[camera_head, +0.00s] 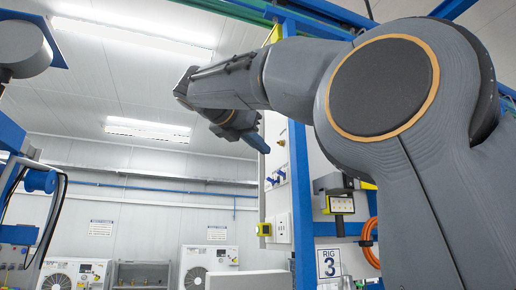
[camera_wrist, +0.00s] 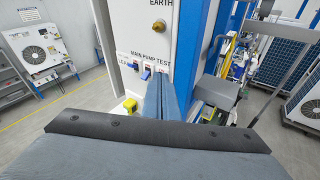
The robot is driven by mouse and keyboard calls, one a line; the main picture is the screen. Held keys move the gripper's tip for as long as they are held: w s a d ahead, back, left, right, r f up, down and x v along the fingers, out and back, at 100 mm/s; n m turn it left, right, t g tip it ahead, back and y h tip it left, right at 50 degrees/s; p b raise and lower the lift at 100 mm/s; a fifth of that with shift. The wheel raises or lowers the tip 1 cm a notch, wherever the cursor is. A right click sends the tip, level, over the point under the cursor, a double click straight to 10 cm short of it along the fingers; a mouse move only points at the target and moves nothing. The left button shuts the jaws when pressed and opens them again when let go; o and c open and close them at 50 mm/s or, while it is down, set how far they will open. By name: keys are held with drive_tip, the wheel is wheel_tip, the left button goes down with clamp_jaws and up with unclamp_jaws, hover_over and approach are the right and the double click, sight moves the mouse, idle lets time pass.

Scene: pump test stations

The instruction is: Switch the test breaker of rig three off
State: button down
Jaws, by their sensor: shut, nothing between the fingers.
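My gripper (camera_wrist: 176,80) is shut and empty, its blue fingers pressed together in front of the white rig panel (camera_wrist: 140,25) in the wrist view. A row of breakers sits under the labels "MAIN", "PUMP" and "TEST". A blue breaker lever (camera_wrist: 145,74) shows just left of my fingers. The place under "TEST" is hidden behind my fingers, so I cannot tell the test breaker's position or whether I touch it. In the head view my gripper (camera_head: 261,145) is above blue levers (camera_head: 275,180) on the panel. The "RIG 3" sign (camera_head: 329,263) is at lower right.
A brass earth knob (camera_wrist: 153,4) is above the breakers, and a yellow part (camera_wrist: 130,104) is below. A blue post (camera_wrist: 195,45) and a grey box (camera_wrist: 216,92) stand right of my fingers. A lamp unit (camera_head: 340,205) is right of the panel.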

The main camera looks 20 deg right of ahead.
drive_tip(key=x, duration=0.8)
drive_tip(key=shift+w+f+b, duration=0.1)
drive_tip(key=shift+f+b, duration=0.1)
drive_tip(key=shift+b, duration=0.2)
drive_tip(key=shift+d+f+b, duration=0.1)
drive_tip(key=shift+f+b, duration=0.2)
drive_tip(key=shift+f, duration=0.1)
drive_tip(key=shift+f, duration=0.25)
drive_tip(key=shift+f+b, duration=0.4)
drive_tip(key=a+r+p, duration=0.1)
drive_tip(key=a+p, duration=0.1)
drive_tip(key=a, duration=0.6)
drive_tip(key=shift+r, duration=0.15)
